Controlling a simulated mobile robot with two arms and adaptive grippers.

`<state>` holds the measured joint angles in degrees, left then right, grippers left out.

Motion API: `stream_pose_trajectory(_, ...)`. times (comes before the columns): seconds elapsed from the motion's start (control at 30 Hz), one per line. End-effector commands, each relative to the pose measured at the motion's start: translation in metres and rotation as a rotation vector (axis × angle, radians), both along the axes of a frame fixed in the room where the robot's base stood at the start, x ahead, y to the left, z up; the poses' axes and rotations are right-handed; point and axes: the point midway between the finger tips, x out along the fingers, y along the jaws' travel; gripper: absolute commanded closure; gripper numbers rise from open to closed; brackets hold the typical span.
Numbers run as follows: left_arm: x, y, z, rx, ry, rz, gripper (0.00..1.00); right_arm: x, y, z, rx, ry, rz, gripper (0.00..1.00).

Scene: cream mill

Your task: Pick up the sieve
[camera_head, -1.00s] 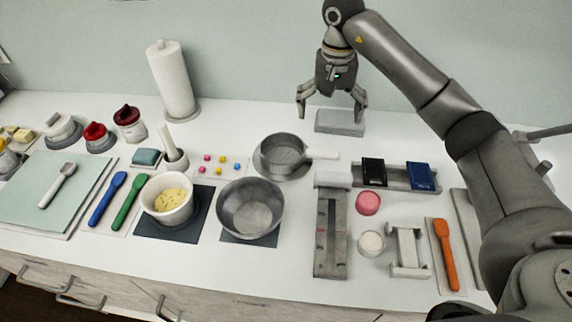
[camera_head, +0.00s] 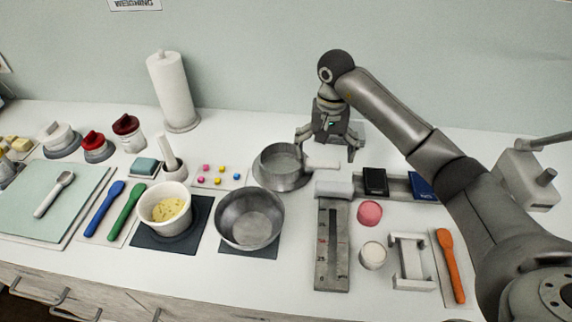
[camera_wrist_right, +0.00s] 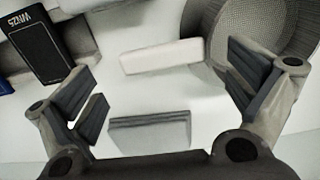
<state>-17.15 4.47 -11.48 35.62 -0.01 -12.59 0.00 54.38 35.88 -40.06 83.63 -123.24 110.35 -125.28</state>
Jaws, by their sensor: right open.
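The sieve (camera_head: 281,164) is a grey round mesh pan with a white handle (camera_head: 322,163) pointing right, resting on a round grey base on the counter. My right gripper (camera_head: 328,157) is open and empty at the handle, its fingers spread either side of it in the head view. In the right wrist view the sieve's mesh bowl (camera_wrist_right: 262,32) is at the upper right. The white handle (camera_wrist_right: 162,57) lies between the open fingers (camera_wrist_right: 165,85), apart from both. My left gripper is not in view.
A metal bowl (camera_head: 250,217) stands in front of the sieve. Right of it are a slotted grey scale (camera_head: 331,245), a dark box (camera_head: 374,181) and a blue box (camera_head: 423,187). A paper towel roll (camera_head: 172,90) stands at the back left. A grey block (camera_wrist_right: 150,131) lies behind the handle.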

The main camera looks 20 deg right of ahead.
Motion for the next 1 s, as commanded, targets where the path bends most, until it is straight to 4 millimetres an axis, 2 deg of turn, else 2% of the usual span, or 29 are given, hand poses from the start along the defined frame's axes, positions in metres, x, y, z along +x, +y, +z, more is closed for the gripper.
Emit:
stream_pose_trajectory(0.1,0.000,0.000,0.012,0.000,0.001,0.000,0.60,-0.001,0.004,-0.013,0.003,0.005,0.001,0.00)
stream_pose_trajectory(0.3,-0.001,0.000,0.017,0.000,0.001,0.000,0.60,-0.001,0.004,-0.036,0.000,0.003,0.001,0.00)
stream_pose_trajectory(0.6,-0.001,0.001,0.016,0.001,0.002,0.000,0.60,0.000,0.003,-0.040,0.000,0.000,0.001,0.00)
stream_pose_trajectory(0.93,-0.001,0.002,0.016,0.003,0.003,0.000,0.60,0.000,0.003,-0.040,0.000,0.000,0.001,0.42)
stream_pose_trajectory(1.0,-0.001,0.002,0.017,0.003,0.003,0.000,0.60,0.000,0.003,-0.039,0.000,-0.001,0.001,0.44)
